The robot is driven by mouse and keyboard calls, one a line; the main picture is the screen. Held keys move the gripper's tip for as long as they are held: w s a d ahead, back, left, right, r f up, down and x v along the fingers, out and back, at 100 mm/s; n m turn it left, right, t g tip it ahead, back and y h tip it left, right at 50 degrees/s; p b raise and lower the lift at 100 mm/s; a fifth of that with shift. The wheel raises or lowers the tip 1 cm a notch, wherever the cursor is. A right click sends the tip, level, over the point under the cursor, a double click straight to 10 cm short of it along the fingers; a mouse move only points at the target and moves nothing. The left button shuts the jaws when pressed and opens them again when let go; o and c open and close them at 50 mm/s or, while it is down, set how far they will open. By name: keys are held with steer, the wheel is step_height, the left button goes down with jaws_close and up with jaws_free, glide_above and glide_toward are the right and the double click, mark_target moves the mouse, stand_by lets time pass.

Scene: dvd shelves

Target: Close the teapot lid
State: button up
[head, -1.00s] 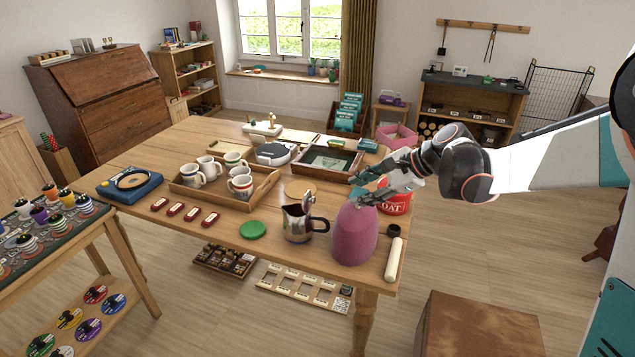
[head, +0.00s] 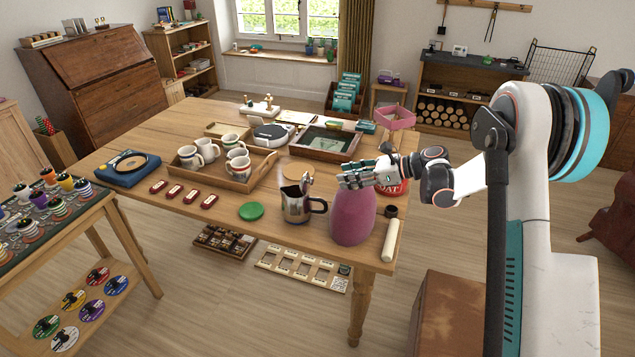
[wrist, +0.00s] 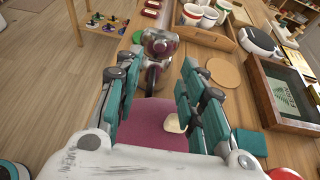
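The teapot appears to be the shiny metal pot (head: 297,204) with a black handle, standing upright near the table's front edge. A narrow piece stands up at its rim, probably the raised lid; I cannot tell for sure. The pot (wrist: 160,44) also shows in the wrist view, beyond my fingertips, with a dark reddish top and its handle towards me. My gripper (head: 346,179) is just above the tall pink cover (head: 353,220), right of the pot. In the wrist view my gripper (wrist: 162,55) has its teal fingers apart, with nothing held between them.
A cream roller (head: 390,240) lies right of the cover, and a red tin (head: 392,186) stands behind my gripper. A green disc (head: 251,211) lies left of the pot. A wooden tray (head: 264,176) with mugs and a framed box (head: 326,143) are behind.

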mark_target(313, 181)
steer(key=b+x, duration=0.3)
steer(key=x, duration=0.8)
jaws_close()
